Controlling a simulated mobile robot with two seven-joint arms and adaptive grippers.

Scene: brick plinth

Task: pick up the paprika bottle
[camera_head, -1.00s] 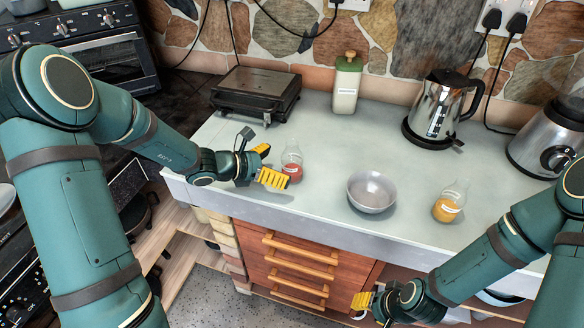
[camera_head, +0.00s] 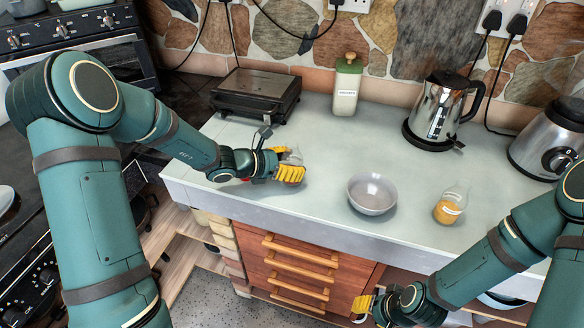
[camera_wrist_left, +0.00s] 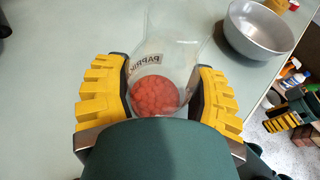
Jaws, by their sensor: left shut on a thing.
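The paprika bottle (camera_wrist_left: 157,70) is clear glass with red contents at the bottom and a label on its side. In the left wrist view it stands between the yellow fingers of my left gripper (camera_wrist_left: 160,98), which is shut on it. In the head view the left gripper (camera_head: 288,168) hides most of the bottle; part of its clear glass (camera_head: 292,156) shows behind the fingers. I cannot tell any gap between bottle and counter. My right gripper (camera_head: 364,303) is low in front of the counter, away from the bottle; its jaw state is unclear.
A grey bowl (camera_head: 371,193) and a bottle with yellow contents (camera_head: 451,204) stand to the right on the pale counter (camera_head: 330,220). A black grill (camera_head: 256,93), a labelled green-and-white bottle (camera_head: 346,86), a kettle (camera_head: 437,110) and a blender (camera_head: 556,135) stand farther back.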

